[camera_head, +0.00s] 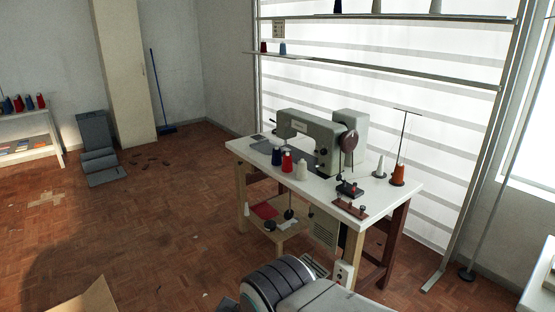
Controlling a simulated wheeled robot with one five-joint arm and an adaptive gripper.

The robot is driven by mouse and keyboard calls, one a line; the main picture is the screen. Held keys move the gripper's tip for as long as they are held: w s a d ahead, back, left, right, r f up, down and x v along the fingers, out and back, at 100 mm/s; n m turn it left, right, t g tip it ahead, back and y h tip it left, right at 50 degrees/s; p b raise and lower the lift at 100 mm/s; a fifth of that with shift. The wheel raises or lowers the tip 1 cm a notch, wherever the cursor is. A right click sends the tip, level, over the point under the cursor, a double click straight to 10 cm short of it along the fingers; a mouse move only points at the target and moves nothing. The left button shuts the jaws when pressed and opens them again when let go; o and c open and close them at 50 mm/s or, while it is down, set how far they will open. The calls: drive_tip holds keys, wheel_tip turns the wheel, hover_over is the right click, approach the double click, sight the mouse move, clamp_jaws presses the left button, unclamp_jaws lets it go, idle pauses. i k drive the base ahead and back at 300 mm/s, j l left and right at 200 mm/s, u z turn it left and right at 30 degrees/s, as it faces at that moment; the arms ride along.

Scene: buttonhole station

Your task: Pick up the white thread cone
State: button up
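A white thread cone (302,171) stands upright on the white top of the sewing table (255,157), near its front edge. A red cone (287,162) and a dark blue cone (276,157) stand just left of it in a row. A second pale cone (380,169) stands farther right, behind the machine's wheel end. My gripper is not visible in this view. The dark and grey rounded part at the bottom centre looks like my own arm, well in front of the table.
A grey sewing machine (314,133) stands behind the cones. An orange cone (398,176) stands at the table's right end below a thin thread stand. A small dark device (350,189) and a brown block (350,208) lie right of the white cone. The floor at left is mostly open.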

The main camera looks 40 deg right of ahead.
sight(379, 172)
drive_tip(key=z, duration=1.9)
drive_tip(key=i+u, duration=0.45)
drive_tip(key=i+l+u, duration=0.2)
drive_tip(key=u, duration=0.2)
drive_tip(key=i+l+u, duration=0.25)
drive_tip(key=u, duration=0.2)
drive_tip(key=i+l+u, duration=0.15)
drive_tip(key=l+u, duration=0.75)
drive_tip(key=l, duration=0.25)
drive_tip(key=l+u, duration=0.45)
drive_tip(key=l, duration=0.15)
drive_tip(key=k+l+u, duration=0.1)
drive_tip(key=l+u, duration=0.35)
drive_tip(key=l, duration=0.15)
drive_tip(key=k+l+u, duration=0.2)
drive_tip(key=l+u, duration=0.15)
drive_tip(key=k+l+u, duration=0.55)
drive_tip(key=u, duration=0.15)
